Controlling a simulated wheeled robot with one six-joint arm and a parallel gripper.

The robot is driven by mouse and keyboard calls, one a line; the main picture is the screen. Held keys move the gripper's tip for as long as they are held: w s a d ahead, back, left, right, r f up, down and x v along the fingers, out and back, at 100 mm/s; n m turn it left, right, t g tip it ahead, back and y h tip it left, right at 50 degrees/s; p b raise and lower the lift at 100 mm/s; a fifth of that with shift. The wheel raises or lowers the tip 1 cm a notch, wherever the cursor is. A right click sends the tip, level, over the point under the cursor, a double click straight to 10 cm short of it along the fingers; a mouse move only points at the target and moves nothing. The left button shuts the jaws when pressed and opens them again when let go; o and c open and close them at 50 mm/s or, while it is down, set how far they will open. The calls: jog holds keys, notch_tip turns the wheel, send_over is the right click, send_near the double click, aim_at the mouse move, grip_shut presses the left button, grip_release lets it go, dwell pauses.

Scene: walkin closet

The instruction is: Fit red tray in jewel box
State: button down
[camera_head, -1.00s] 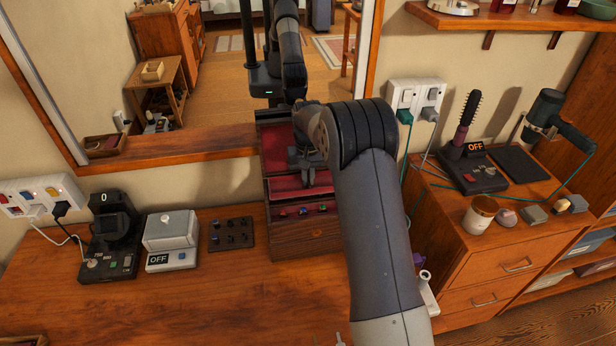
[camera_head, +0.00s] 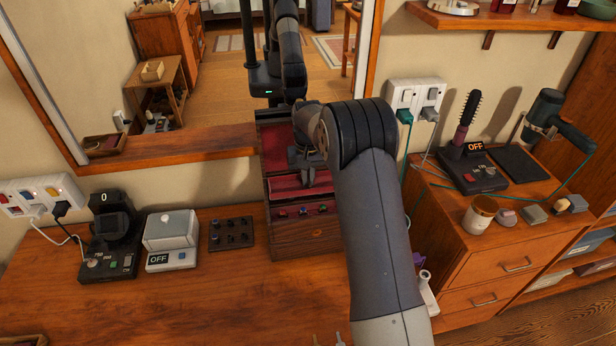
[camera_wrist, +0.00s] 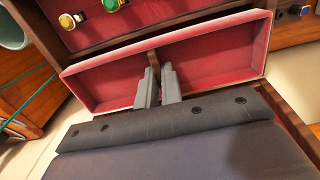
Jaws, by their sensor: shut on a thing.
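My gripper (camera_wrist: 160,85) is shut on the tray's middle divider. In the head view the tray (camera_head: 284,187) is at the top of the jewel box (camera_head: 292,243), between its red back part and the front row of gems. The jewel box is dark wood with red lining. Whether the tray rests fully in the box cannot be told. My arm hides the box's right side, and my gripper (camera_head: 309,180) hides part of the tray.
A scale with a white box (camera_head: 171,232), a black stand (camera_head: 110,238) and a dark earring board (camera_head: 231,233) stand left of the jewel box. A mirror (camera_head: 200,80) is behind. A cabinet (camera_head: 490,255) stands right.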

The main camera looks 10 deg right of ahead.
jog(key=shift+f+b, duration=0.85)
jog(key=shift+f, duration=0.6)
dwell(1.4)
jog(key=c, duration=1.5)
grip_release()
notch_tip(320, 180, up, 11)
jog(key=shift+f+b, duration=0.1)
jog(key=shift+b, duration=0.7)
jog(key=shift+f, duration=0.1)
notch_tip(320, 180, down, 11)
jog(key=shift+r+p, duration=0.2)
jog(key=shift+p, duration=0.65)
jog(key=shift+r, duration=0.3)
